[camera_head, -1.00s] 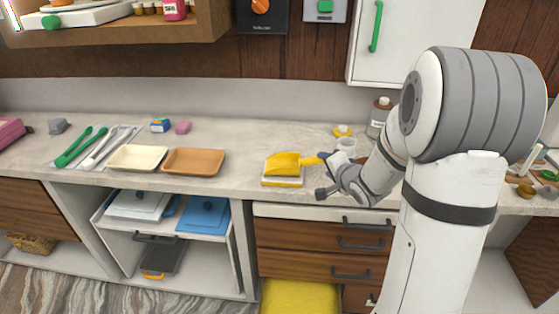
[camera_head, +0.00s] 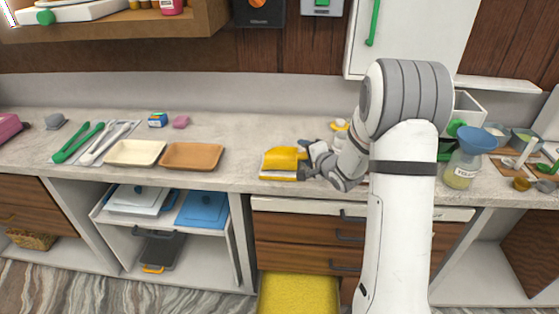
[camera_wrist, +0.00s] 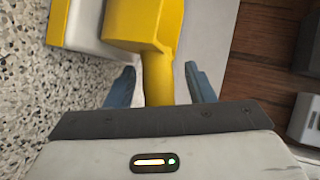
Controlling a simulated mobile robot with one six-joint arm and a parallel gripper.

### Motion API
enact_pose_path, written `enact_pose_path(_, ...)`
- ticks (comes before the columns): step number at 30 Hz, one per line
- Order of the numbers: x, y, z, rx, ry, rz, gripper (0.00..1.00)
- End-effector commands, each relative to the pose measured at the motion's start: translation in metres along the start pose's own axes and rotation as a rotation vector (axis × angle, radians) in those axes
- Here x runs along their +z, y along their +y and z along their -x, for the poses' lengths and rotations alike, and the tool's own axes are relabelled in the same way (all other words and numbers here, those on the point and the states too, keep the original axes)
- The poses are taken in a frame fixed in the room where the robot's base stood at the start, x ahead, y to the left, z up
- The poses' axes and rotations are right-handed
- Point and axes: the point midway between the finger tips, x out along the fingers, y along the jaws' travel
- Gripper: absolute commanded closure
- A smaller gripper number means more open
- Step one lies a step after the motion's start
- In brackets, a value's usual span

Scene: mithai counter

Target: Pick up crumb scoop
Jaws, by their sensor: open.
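The yellow crumb scoop (camera_head: 284,157) lies on a white and yellow block-like base at the counter's front edge. In the wrist view the scoop (camera_wrist: 146,24) has its handle pointing toward my gripper (camera_wrist: 160,85). My gripper is open, with one blue-grey finger on each side of the handle and a gap to each finger. In the head view my gripper (camera_head: 304,160) is at the scoop's right side, low over the counter. The far end of the handle is hidden by my gripper's body in the wrist view.
A tan tray (camera_head: 192,157) and a cream tray (camera_head: 134,153) lie to the left, with green tongs (camera_head: 78,142) beyond. A blue funnel (camera_head: 478,139) on a jar stands to the right. Drawers (camera_head: 305,231) are below the counter edge. Counter between tan tray and scoop is clear.

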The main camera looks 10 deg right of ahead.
Motion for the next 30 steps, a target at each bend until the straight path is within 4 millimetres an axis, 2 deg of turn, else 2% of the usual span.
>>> enact_pose_path(4,-0.0002,0.0002,0.0004,0.000,0.000,0.000,0.52)
enact_pose_path(21,-0.0006,0.0016,0.0010,0.003,0.001,-0.001,0.99)
enact_pose_path(27,-0.0006,0.0019,0.0015,0.006,0.001,-0.001,1.00)
enact_pose_path(30,-0.0017,-0.0056,0.0039,0.005,0.001,-0.001,1.00)
